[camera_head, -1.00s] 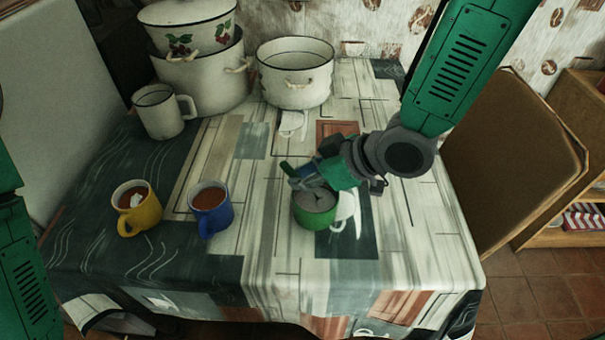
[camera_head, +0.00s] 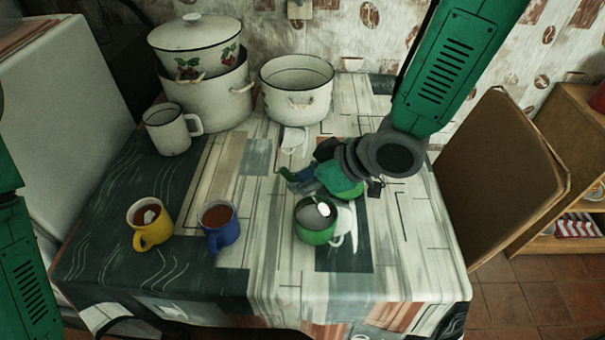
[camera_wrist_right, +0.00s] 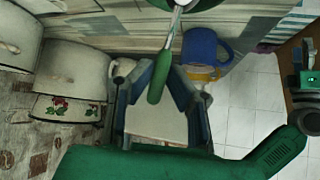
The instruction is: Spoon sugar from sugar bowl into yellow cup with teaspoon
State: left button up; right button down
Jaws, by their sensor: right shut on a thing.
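The green sugar bowl (camera_head: 311,237) stands near the table's front, right of the cups. My right gripper (camera_head: 296,181) is just behind and above it, shut on the green handle of the teaspoon (camera_wrist_right: 160,76). The spoon's bright bowl end (camera_head: 323,209) shows over the sugar bowl's opening; whether it touches the contents I cannot tell. The yellow cup (camera_head: 154,235) stands at the left with dark tea and a pale tag or lump in it. It shows partly behind the blue cup in the right wrist view (camera_wrist_right: 203,73). My left gripper is out of view.
The blue cup (camera_head: 226,236), also with tea, stands between the yellow cup and the sugar bowl. A white mug (camera_head: 168,135), stacked pots (camera_head: 210,105) and an open pot (camera_head: 297,105) stand at the back. A chair (camera_head: 495,175) is at the right.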

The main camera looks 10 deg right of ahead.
jog(key=shift+w+a+f+g+h+p, duration=0.1)
jog(key=shift+w+a+g+h+p, duration=0.3)
jog(key=shift+p, duration=0.95)
jog(key=shift+s+a+g+h+p, duration=0.1)
jog(key=shift+g+h+p, duration=0.45)
jog(key=shift+p, duration=0.75)
jog(key=shift+w+a+f+g+h+p, duration=0.1)
jog(key=shift+w+a+g+h+p, duration=0.15)
jog(key=shift+h+p, duration=0.75)
jog(key=shift+w+a+f+g+p, duration=0.15)
jog(key=shift+g+p, duration=0.25)
jog(key=shift+p, duration=0.85)
jog(key=shift+w+a+f+g+h+p, duration=0.1)
jog(key=shift+w+a+g+h+p, duration=0.15)
jog(key=shift+h+p, duration=0.25)
jog(key=shift+s, duration=0.1)
